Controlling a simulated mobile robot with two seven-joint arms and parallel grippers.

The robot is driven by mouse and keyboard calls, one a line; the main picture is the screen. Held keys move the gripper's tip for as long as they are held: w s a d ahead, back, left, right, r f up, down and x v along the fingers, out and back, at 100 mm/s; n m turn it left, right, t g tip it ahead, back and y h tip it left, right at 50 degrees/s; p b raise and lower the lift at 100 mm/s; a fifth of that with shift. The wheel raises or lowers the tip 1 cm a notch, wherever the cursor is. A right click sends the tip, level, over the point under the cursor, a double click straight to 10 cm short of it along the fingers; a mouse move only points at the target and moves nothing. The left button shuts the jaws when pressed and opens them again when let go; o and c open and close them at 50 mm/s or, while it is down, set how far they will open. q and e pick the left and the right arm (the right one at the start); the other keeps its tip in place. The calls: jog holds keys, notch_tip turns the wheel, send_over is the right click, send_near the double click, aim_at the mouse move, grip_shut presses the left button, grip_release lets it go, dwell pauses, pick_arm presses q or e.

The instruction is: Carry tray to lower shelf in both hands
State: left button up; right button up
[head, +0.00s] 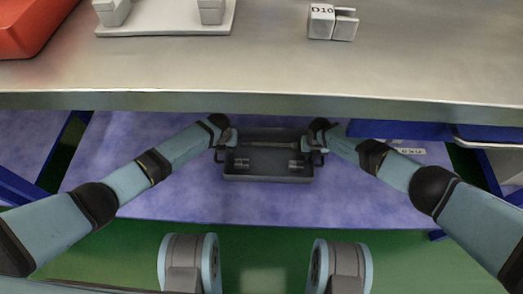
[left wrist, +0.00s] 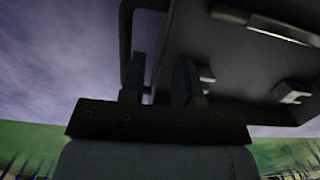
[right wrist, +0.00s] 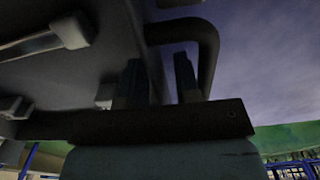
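A dark grey tray (head: 268,178) with small metal fittings inside is over the blue-purple lower shelf (head: 190,205), near its middle. I cannot tell whether it touches the shelf. My left gripper (head: 222,150) is at the tray's left handle and my right gripper (head: 318,150) at its right handle. In the left wrist view the fingers (left wrist: 160,80) stand apart beside the handle loop (left wrist: 126,40) and the tray wall. In the right wrist view the fingers (right wrist: 160,82) also stand apart, near the handle loop (right wrist: 210,50). I see no grip closed on either handle.
A metal upper worktop (head: 270,75) overhangs the shelf and carries a red bin (head: 30,25), a white plate (head: 165,28) and a block marked D10 (head: 322,22). A blue part (head: 400,130) hangs under it at right. The shelf is clear around the tray.

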pick_arm(q)
jog(key=r, duration=0.5)
jog(key=s+r, duration=0.1)
jog(key=r, duration=0.1)
jog(key=shift+s+r, duration=0.1)
jog(key=shift+r, duration=0.2)
pick_arm(e)
jog(key=shift+r, duration=0.1)
notch_tip(320, 180, up, 12)
jog(key=shift+f, duration=0.1)
pick_arm(q)
jog(key=shift+s, duration=0.1)
pick_arm(e)
jog(key=shift+s, duration=0.1)
